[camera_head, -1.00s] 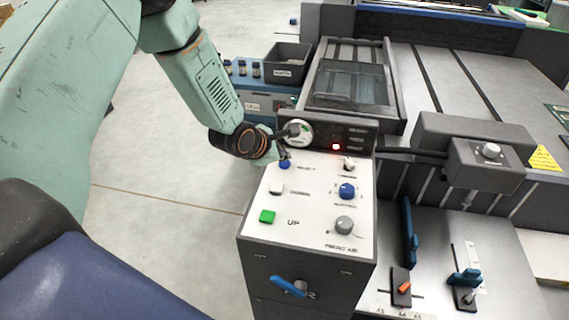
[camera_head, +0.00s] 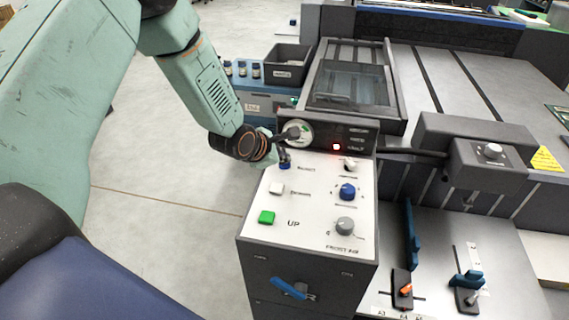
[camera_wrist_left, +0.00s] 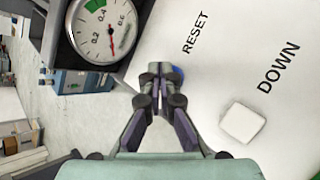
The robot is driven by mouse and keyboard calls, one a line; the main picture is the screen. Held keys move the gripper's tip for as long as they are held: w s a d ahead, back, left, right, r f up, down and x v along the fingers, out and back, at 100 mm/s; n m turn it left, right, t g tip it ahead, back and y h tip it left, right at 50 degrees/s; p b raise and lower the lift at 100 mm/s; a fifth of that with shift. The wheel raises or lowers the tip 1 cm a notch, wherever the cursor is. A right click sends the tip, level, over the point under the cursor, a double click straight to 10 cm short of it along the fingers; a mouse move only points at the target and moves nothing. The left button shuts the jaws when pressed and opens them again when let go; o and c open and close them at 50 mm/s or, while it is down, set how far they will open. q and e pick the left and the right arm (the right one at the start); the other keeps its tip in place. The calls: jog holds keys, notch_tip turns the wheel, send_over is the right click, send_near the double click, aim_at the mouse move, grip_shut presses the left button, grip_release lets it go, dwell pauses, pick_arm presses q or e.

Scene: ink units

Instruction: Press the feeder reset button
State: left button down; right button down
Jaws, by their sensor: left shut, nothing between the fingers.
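The blue reset button (camera_head: 285,166) sits at the upper left of the white panel top (camera_head: 320,212). In the left wrist view, a sliver of the blue button (camera_wrist_left: 178,74) shows behind the fingertips, by the printed word RESET. My left gripper (camera_head: 286,155) is shut and empty, with its fingertips right at the button. In the wrist view, the shut fingertips (camera_wrist_left: 160,78) cover most of the button. I cannot tell whether they touch it or whether it is pushed in. My right gripper is not in view.
A round gauge (camera_head: 299,133) stands just behind the button, close to my left gripper. A white DOWN button (camera_head: 277,188), a green UP button (camera_head: 267,217), a blue knob (camera_head: 347,191) and a grey knob (camera_head: 345,225) share the panel. A red light (camera_head: 337,147) glows behind.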

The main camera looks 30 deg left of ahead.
aim_at(282, 165)
pick_arm(q)
jog(key=shift+f, duration=0.2)
jog(key=shift+r, duration=0.2)
dwell(0.4)
jog(key=shift+r, duration=0.65)
jog(key=shift+r+p, duration=0.1)
jog(key=shift+p, duration=0.25)
jog(key=shift+r+p, duration=0.4)
jog(key=shift+r, duration=0.15)
jog(key=shift+r+p, duration=1.25)
jog(key=shift+r, duration=0.65)
jog(key=shift+f, duration=0.1)
jog(key=shift+s+a, duration=0.1)
